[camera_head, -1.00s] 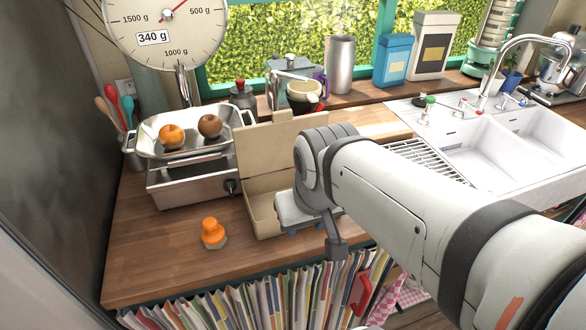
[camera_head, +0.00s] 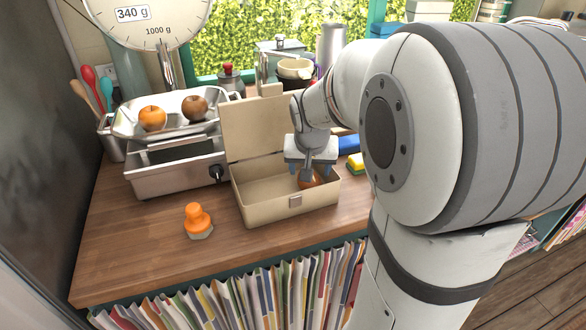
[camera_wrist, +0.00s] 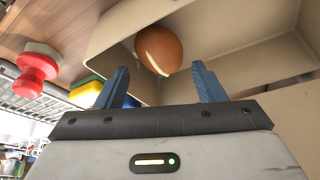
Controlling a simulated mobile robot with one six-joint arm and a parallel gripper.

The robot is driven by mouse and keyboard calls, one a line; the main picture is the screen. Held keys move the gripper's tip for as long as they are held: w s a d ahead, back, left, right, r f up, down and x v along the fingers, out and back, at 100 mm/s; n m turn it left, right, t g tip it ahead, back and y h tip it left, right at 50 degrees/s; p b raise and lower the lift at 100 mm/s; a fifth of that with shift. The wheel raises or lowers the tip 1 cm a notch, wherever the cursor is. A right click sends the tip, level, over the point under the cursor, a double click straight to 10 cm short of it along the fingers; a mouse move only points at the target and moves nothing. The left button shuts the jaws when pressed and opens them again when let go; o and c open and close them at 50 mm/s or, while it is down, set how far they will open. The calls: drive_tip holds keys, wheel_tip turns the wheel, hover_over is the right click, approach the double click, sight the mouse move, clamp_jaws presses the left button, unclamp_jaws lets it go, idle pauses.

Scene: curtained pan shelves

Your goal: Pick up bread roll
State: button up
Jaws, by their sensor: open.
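The bread roll (camera_head: 309,178) is brown and rounded and lies inside an open beige box, at its right end. In the wrist view the roll (camera_wrist: 159,50) shows a pale streak on top and sits beyond and between my blue fingertips. The box (camera_head: 262,212) stands on the wooden counter with its lid (camera_head: 250,128) raised at the back. My gripper (camera_head: 312,170) points down into the box just above the roll; it also shows in the wrist view (camera_wrist: 160,85), with its fingers spread and nothing between them. In the head view it partly hides the roll.
An orange-knobbed brush (camera_head: 198,220) stands on the counter left of the box. A scale tray (camera_head: 172,128) with two fruits is behind it. The front left counter is clear.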

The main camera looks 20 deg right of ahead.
sight(316, 181)
drive_tip(key=x, duration=0.5)
drive_tip(key=shift+f+p, duration=0.2)
drive_tip(key=shift+p, duration=0.1)
drive_tip(key=c, duration=0.6)
